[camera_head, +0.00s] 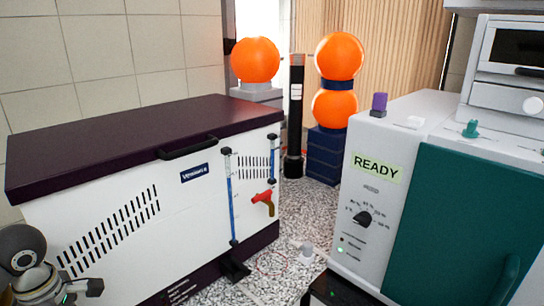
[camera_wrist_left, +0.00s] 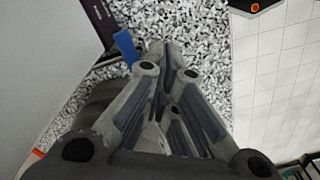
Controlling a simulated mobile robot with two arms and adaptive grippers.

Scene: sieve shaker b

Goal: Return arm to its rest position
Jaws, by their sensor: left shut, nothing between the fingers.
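My left gripper (camera_wrist_left: 172,62) shows in the left wrist view with its grey fingers together and nothing between them. It points over a speckled black-and-white surface, and no object touches its tips. In the head view, grey rounded links of my left arm (camera_head: 28,262) show at the lower left corner, in front of a white machine (camera_head: 120,235) with a dark lid. Its gripper fingers cannot be made out there. My right arm and gripper are in neither view.
The white machine has a black handle (camera_head: 188,147) and a red-orange lever (camera_head: 264,203). A grey and green machine (camera_head: 450,225) with a READY label stands at the right. Orange spheres (camera_head: 255,60) stand at the back. Speckled floor (camera_head: 310,215) lies between the machines.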

